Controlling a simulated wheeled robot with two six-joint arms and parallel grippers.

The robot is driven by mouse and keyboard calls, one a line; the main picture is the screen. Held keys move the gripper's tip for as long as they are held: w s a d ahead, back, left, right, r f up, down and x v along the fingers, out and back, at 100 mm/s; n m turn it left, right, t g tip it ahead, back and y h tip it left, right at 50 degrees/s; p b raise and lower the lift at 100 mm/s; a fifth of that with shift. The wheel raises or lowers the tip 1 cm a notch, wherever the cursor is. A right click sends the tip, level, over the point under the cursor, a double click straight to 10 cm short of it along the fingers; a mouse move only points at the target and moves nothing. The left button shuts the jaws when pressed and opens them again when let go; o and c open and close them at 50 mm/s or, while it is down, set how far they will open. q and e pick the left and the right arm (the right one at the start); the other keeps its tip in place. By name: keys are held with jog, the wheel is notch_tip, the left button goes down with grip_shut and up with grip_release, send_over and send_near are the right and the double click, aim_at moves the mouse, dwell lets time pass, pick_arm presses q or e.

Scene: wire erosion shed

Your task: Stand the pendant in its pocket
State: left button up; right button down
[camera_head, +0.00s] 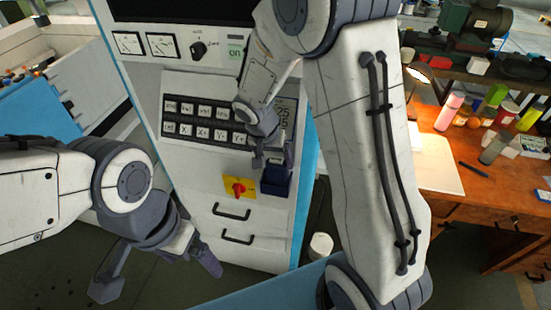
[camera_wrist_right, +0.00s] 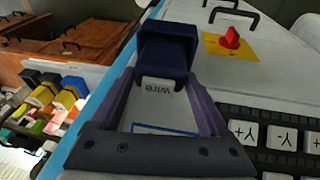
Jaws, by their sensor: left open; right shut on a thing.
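My right gripper (camera_head: 273,158) is at the front panel of the white machine, just above the navy pocket (camera_head: 278,182). I cannot tell whether the pendant's far end is inside the pocket. My left gripper (camera_head: 158,272) is open and empty, low in front of the machine.
A yellow plate with a red knob (camera_head: 239,187) is close left of the pocket. Black and white keys (camera_head: 205,120) are above it, and two drawer handles (camera_head: 233,212) below. A wooden desk (camera_head: 475,185) with bottles is at right.

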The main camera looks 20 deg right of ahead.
jog(key=shift+f, duration=0.15)
grip_release()
jog(key=shift+r, duration=0.35)
jog(key=b+v, duration=0.1)
jog(key=v, duration=1)
jog(key=shift+a+r, duration=0.15)
jog(key=shift+r, duration=0.15)
jog(key=shift+s, duration=0.1)
